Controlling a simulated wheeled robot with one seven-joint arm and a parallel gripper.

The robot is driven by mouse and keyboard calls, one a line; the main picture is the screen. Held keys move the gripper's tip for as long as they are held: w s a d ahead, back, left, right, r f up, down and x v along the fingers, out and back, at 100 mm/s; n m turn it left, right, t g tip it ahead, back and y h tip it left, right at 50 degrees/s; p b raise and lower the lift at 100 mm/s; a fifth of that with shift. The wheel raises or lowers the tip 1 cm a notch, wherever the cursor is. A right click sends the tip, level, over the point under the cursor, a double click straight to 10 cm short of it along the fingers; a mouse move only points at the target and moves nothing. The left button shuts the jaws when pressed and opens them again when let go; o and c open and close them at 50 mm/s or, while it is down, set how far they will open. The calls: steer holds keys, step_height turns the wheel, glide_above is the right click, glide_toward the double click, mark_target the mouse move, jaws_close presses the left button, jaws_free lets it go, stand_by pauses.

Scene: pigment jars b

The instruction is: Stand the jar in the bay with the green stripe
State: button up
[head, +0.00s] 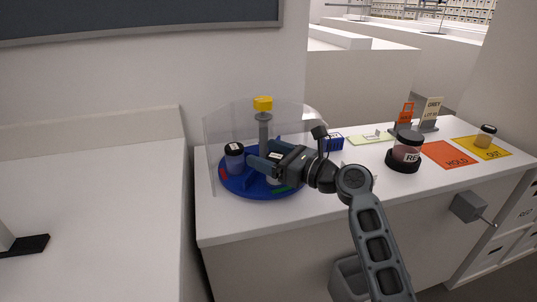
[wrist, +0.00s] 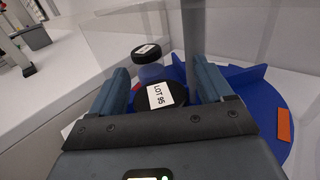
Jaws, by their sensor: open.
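A jar with a black lid labelled LOT 95 (wrist: 160,95) stands between my fingers in the wrist view. In the head view it is mostly hidden behind my gripper (head: 262,163). The blue turntable (head: 236,188) has divided bays, and the green stripe (head: 281,189) shows on its front rim, just below the jar. My gripper is open, with one finger on each side of the jar in the wrist view (wrist: 162,70). I cannot tell whether the fingers touch it.
A second dark-lidded jar (head: 235,158) stands in the left bay by a red stripe (head: 222,173). A clear curved shield (head: 225,122) stands around the back, and a yellow-topped post (head: 263,104) rises centrally. A pink jar (head: 408,146) sits right, near the orange HOLD mat (head: 446,155).

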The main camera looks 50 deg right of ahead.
steer(key=shift+s+r, duration=0.1)
steer(key=shift+r, duration=0.05)
steer(key=s+d, duration=0.1)
steer(key=s, duration=1)
steer(key=shift+s+d, duration=0.25)
steer(key=shift+s, duration=0.1)
